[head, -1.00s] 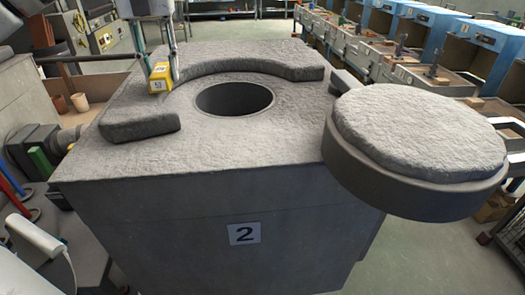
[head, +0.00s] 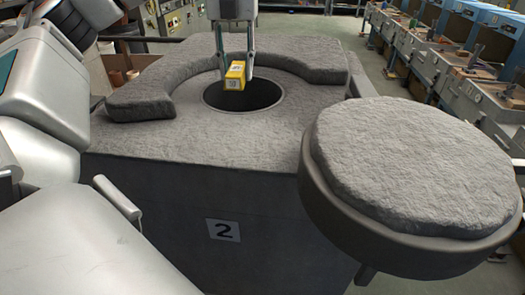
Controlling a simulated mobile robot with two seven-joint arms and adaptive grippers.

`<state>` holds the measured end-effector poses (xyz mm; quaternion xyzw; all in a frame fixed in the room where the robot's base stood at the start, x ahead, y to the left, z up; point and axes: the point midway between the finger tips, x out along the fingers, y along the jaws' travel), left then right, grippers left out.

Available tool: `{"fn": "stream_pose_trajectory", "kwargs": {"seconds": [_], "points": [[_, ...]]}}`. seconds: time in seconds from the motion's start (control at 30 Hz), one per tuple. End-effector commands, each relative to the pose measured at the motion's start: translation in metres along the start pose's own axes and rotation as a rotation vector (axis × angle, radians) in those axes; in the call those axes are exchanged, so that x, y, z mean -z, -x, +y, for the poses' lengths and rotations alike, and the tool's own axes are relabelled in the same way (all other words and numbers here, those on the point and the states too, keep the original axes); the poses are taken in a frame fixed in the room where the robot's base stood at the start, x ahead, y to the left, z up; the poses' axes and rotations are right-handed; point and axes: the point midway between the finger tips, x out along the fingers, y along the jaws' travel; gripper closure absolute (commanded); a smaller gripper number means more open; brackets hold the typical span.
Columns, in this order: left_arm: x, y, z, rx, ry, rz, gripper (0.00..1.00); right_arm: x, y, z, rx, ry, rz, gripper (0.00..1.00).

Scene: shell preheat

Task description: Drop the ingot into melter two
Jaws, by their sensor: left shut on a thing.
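My left gripper (head: 236,72) is shut on a small yellow ingot (head: 236,75) with a pale label on its end. It holds the ingot above the round dark opening (head: 262,96) in the top of melter two (head: 190,141), toward the opening's left side. The melter is a grey block with a "2" label (head: 223,230) on its front. Its thick round lid (head: 405,165) is swung off to the right and leaves the opening uncovered. My right gripper is not in view.
A raised curved rim (head: 300,66) runs behind and left of the opening. A row of blue machines (head: 465,45) stands at the back right.

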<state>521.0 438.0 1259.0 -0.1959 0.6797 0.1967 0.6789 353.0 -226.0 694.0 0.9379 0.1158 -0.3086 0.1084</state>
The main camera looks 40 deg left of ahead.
Motion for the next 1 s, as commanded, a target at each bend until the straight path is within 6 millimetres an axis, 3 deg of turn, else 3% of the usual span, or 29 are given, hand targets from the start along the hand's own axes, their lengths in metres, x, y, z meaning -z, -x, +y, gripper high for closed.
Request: {"fn": "stream_pose_trajectory", "kwargs": {"seconds": [0.3,0.67,0.7,0.73,1.0], "points": [[0.0,-0.026,0.0,0.001,0.0,0.0,1.0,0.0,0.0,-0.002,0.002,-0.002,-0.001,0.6],[0.0,-0.028,0.0,0.002,0.0,-0.001,1.0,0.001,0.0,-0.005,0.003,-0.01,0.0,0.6],[0.0,-0.028,0.0,0.002,0.001,-0.001,0.6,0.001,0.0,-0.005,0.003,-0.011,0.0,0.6],[0.0,-0.028,0.0,0.002,0.001,-0.001,0.52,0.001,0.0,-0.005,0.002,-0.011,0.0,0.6],[0.0,-0.029,0.0,0.001,0.001,0.0,0.51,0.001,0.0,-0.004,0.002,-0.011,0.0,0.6]]}}
